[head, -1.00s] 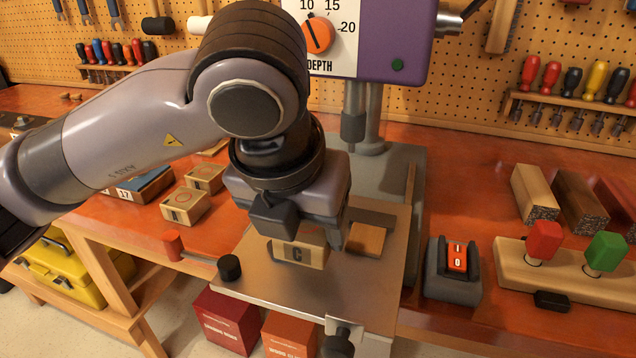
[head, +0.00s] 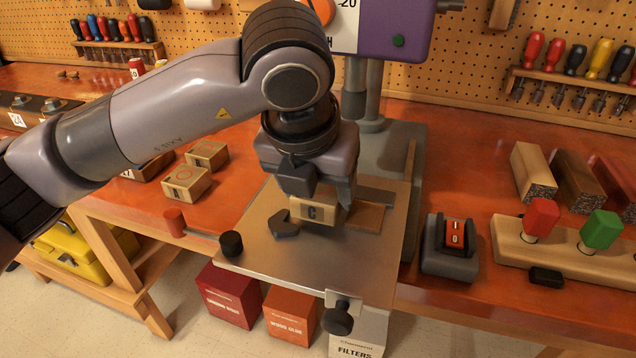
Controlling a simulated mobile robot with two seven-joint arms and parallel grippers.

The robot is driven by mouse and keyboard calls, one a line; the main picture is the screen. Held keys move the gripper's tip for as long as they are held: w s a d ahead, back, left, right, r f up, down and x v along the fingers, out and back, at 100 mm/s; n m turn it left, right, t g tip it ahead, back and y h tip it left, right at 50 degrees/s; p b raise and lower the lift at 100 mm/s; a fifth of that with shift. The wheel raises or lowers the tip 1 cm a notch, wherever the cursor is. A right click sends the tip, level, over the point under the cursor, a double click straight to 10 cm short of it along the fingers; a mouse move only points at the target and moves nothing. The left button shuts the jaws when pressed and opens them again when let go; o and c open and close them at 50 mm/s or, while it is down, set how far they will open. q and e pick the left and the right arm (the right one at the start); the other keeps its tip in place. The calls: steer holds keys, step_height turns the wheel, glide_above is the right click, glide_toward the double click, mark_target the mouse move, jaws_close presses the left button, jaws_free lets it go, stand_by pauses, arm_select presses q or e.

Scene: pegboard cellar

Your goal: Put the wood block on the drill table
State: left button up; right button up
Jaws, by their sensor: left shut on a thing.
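A small light wood block (head: 312,211) marked with a dark "C" is held in my left gripper (head: 316,195). The gripper points down and is shut on the block. The block is over the grey metal drill table (head: 270,250), around its middle; I cannot tell whether its underside touches the surface. A flat brown wood piece (head: 365,217) lies on the table just right of the block. The gripper hides the block's top and part of the table behind it. My right gripper is not in view.
Two similar wood blocks (head: 186,183) sit on the bench at left. A black knob (head: 231,243) and a clamp screw (head: 338,318) edge the drill table. The purple drill head (head: 395,30) rises behind. A switch box (head: 450,246) stands at right. The table's front is clear.

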arm_select(q)
steer(key=shift+f+b, duration=0.5)
steer(key=shift+b, duration=0.05)
steer(key=o, duration=1.2)
steer(key=shift+c, duration=0.2)
steer(key=shift+r+p, duration=0.4)
steer(key=shift+p, duration=0.15)
steer(key=v, duration=1.2)
steer(key=shift+r, duration=0.3)
